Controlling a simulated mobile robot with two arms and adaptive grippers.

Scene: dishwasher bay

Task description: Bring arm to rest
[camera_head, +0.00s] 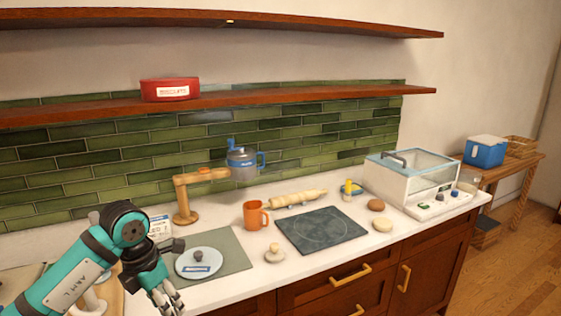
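My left arm (75,272), teal and black, comes in from the lower left. Its gripper (169,303) points down toward the bottom edge, in front of the counter's near side. The fingertips are small and partly cut off by the frame edge, so I cannot tell how far apart they are. No object shows between them. A grey-green mat (235,259) with a pale blue plate (190,270) lies just right of the gripper. My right gripper is not in view.
The white counter (230,299) holds an orange mug (254,215), a dark square board (320,231), a rolling pin (297,199), a wooden stand (184,200), a pale lidded machine (411,180) and several small items. Wooden drawers (330,285) are below. Two shelves hang above.

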